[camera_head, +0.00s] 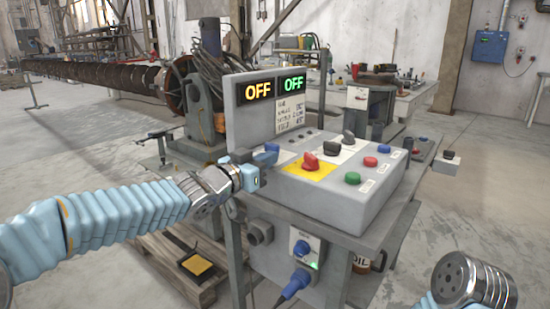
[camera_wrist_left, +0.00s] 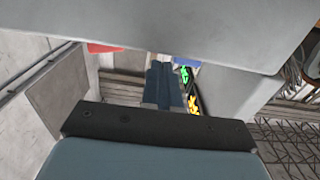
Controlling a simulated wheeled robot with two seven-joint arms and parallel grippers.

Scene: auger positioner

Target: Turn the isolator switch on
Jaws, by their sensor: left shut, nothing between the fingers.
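The isolator switch appears to be the red rotary knob (camera_head: 310,161) on a yellow plate (camera_head: 302,172), on the sloped top of a grey control box (camera_head: 345,192). My left gripper (camera_head: 268,154) is at the box's left edge, left of the knob and apart from it. Its blue fingers (camera_wrist_left: 163,84) are shut and empty in the left wrist view. Two displays above, a yellow one (camera_head: 258,91) and a green one (camera_head: 292,84), both read OFF. My right arm's grey end shows at the bottom right; its gripper is out of view.
A black knob (camera_head: 348,137) and red (camera_head: 370,161), green (camera_head: 352,178) and blue (camera_head: 384,148) buttons share the panel. A blue plug (camera_head: 300,277) hangs below. A small grey pendant box (camera_head: 446,163) stands at the right.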

